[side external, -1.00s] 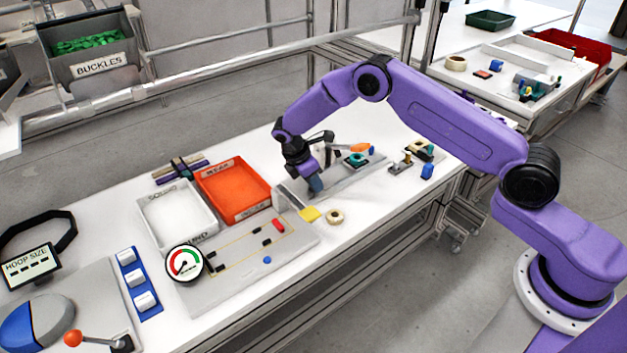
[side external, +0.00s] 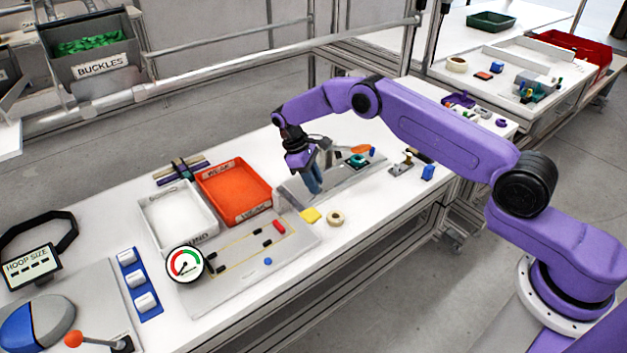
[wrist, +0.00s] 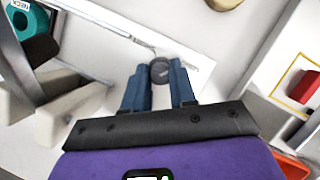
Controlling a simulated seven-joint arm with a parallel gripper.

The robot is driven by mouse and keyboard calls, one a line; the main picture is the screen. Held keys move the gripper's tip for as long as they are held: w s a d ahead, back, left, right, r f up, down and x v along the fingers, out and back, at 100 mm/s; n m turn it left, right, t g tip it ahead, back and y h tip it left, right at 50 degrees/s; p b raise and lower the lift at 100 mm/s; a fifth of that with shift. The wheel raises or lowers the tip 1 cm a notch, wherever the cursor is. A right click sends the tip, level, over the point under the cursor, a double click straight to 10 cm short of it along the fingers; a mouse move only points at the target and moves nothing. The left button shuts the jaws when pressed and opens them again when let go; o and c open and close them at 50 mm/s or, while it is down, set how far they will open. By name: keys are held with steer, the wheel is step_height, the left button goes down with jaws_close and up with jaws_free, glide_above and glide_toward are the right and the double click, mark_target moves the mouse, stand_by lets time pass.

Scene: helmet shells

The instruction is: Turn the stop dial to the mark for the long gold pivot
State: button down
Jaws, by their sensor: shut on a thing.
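The stop dial (wrist: 160,68) is a small dark grey round knob on a light plate in the wrist view. My gripper (wrist: 159,78) has its two blue fingers on either side of the dial, closed on it. In the side view my gripper (side external: 313,186) points down at the grey fixture plate (side external: 345,182), and its fingers hide the dial there. A thin line or slot runs on the plate beside the dial. I cannot read the dial's marks or tell where it points. I cannot pick out the long gold pivot for certain.
A teal part (side external: 356,160) and an orange handle (side external: 361,149) stand right of my gripper. An orange tray (side external: 233,190) and a white tray (side external: 178,218) are to the left.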

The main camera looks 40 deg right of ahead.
steer(key=shift+d+m, duration=0.1)
steer(key=shift+m, duration=0.5)
steer(key=c, duration=0.9)
jaws_free()
steer(key=shift+v, duration=3.8)
steer(key=shift+w+d, duration=0.1)
